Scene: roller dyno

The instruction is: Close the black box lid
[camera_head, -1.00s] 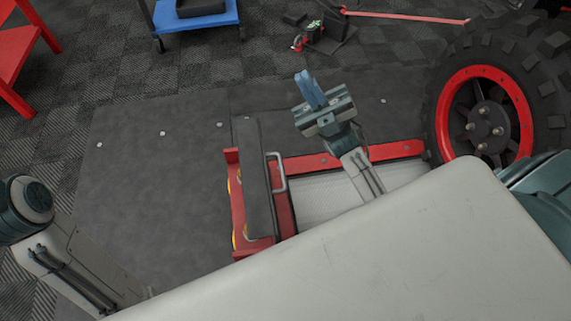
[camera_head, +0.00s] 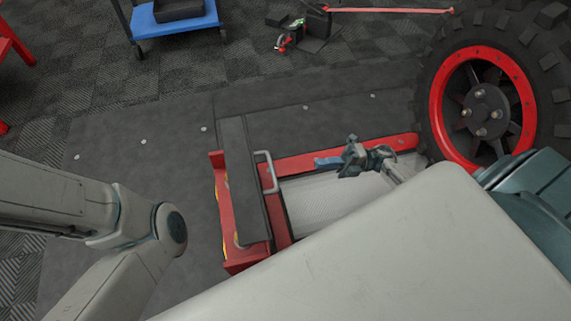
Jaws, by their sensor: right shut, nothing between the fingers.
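A long dark box-like panel (camera_head: 243,185) lies along the left end of a red frame. A silver bar handle (camera_head: 266,172) runs along its right side. I cannot tell from this angle whether this is a lid or how far it stands open. My right gripper (camera_head: 328,161) is shut and empty. Its blue fingers point left, toward the handle, with a gap between them and it. My left arm comes in from the left, but its gripper is out of view.
A large tyre with a red rim (camera_head: 440,125) stands at the right. A blue cart (camera_head: 185,20) carries a black case (camera_head: 178,9) at the back. A red bar (camera_head: 390,10) and small gear lie behind. Dark mat (camera_head: 130,180) is clear at left.

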